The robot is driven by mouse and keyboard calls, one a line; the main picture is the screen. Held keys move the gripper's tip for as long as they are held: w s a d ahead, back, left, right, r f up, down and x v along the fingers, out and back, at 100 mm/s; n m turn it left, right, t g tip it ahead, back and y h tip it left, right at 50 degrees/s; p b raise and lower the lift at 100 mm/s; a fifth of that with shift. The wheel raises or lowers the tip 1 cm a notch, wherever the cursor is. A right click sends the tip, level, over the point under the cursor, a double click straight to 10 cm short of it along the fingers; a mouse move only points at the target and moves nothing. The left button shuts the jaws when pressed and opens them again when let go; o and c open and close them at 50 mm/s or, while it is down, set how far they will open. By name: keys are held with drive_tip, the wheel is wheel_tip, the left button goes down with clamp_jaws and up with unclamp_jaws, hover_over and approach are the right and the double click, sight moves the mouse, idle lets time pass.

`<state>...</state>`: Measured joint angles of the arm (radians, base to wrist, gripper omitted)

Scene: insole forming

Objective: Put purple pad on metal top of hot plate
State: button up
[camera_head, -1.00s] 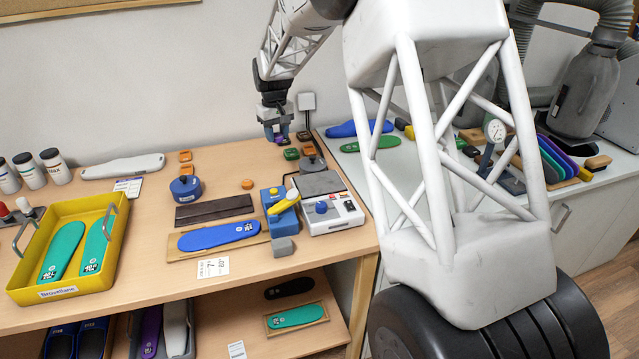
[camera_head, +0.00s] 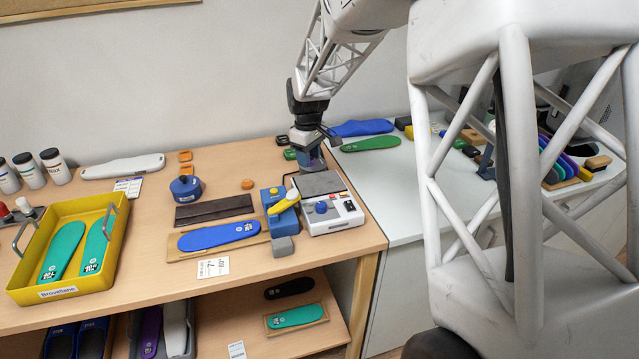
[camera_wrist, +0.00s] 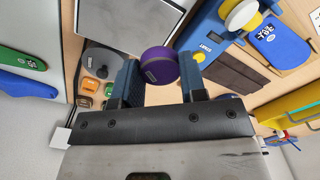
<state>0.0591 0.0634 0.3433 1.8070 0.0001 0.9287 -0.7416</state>
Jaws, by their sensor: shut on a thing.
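The purple pad (camera_wrist: 160,66) is a small round disc with a pale label on its side. My gripper (camera_wrist: 160,78) is shut on it in the wrist view, with a blue finger on each side. In the head view my gripper (camera_head: 309,165) is at the back edge of the hot plate. The hot plate (camera_head: 335,213) is a white box with a blue knob and a flat grey metal top (camera_head: 322,185). The metal top also shows at the upper edge of the wrist view (camera_wrist: 135,18). I cannot tell the exact height of the pad above it.
A blue device with a yellow lever (camera_head: 283,208) stands close on the hot plate's left. Small green blocks (camera_head: 289,154) lie behind. A blue insole (camera_head: 219,236) lies on a board, and a yellow tray (camera_head: 68,280) is at left. A green insole (camera_head: 371,144) lies on the white counter.

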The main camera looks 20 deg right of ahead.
drive_tip(key=s+f+n, duration=0.1)
drive_tip(key=s+n, duration=0.1)
drive_tip(key=s, duration=0.2)
drive_tip(key=s+d+f+n, duration=0.1)
drive_tip(key=s+f+n, duration=0.1)
drive_tip(key=s, duration=0.2)
drive_tip(key=s+d+f+n, duration=0.1)
drive_tip(key=s+n, duration=0.2)
drive_tip(key=s, duration=0.1)
drive_tip(key=shift+s+d+f, duration=0.25)
drive_tip(key=shift+s+f, duration=0.1)
drive_tip(key=shift+w, duration=0.1)
hover_over(320, 183)
drive_tip(key=shift+w+f, duration=0.15)
drive_tip(key=shift+f, duration=0.6)
drive_tip(key=shift+f, duration=1.75)
drive_tip(key=shift+f, duration=0.1)
drive_tip(key=o, duration=0.9)
